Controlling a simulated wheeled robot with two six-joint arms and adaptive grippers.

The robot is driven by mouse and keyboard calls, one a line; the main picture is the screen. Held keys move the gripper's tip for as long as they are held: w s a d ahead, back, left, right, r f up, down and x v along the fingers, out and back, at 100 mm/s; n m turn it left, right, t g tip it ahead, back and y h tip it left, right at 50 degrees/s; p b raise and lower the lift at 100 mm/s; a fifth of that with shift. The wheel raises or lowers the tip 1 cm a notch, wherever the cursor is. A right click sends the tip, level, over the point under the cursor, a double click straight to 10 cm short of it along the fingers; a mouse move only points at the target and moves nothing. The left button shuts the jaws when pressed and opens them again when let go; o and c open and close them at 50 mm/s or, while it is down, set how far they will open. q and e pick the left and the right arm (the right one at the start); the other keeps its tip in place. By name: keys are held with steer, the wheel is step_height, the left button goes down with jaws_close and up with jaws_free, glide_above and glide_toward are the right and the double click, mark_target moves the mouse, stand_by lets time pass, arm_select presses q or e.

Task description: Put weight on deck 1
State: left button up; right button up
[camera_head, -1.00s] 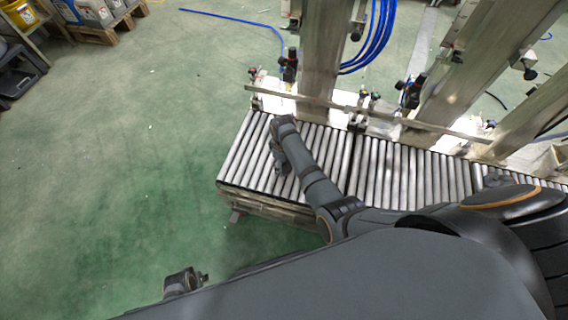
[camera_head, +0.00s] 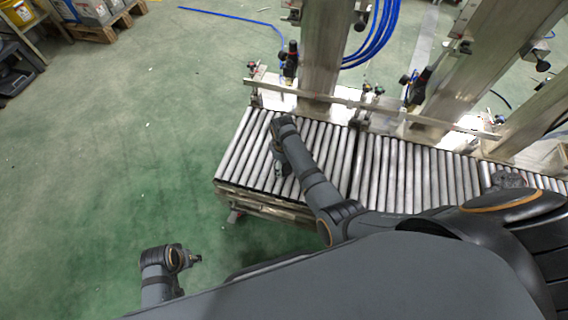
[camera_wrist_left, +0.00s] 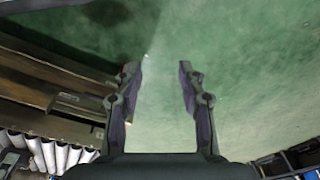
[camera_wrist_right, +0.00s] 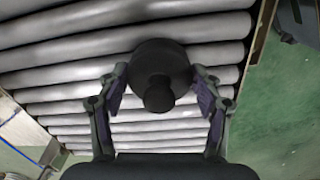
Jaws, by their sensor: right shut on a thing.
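My right gripper (camera_head: 281,172) is low over the left end of the roller conveyor (camera_head: 240,150). In the right wrist view it is shut on a dark round weight with a knob (camera_wrist_right: 160,75), held between its fingers with the rollers behind. I cannot tell whether the weight touches the rollers. In the head view the weight is not clearly visible under the gripper. My left gripper (camera_head: 198,258) is over the green floor, left of the conveyor. Its fingers are apart with nothing between them in the left wrist view (camera_wrist_left: 160,85). No deck label is readable.
A metal rail (camera_head: 360,104) and upright posts (camera_head: 323,50) stand along the conveyor's far side. Blue hoses (camera_head: 375,40) hang there. A small grey thing (camera_head: 508,180), unclear, is at the right part of the rollers. Open floor (camera_head: 110,150) lies left.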

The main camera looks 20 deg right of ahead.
steer(key=o, duration=1.8)
steer(key=shift+f, duration=0.1)
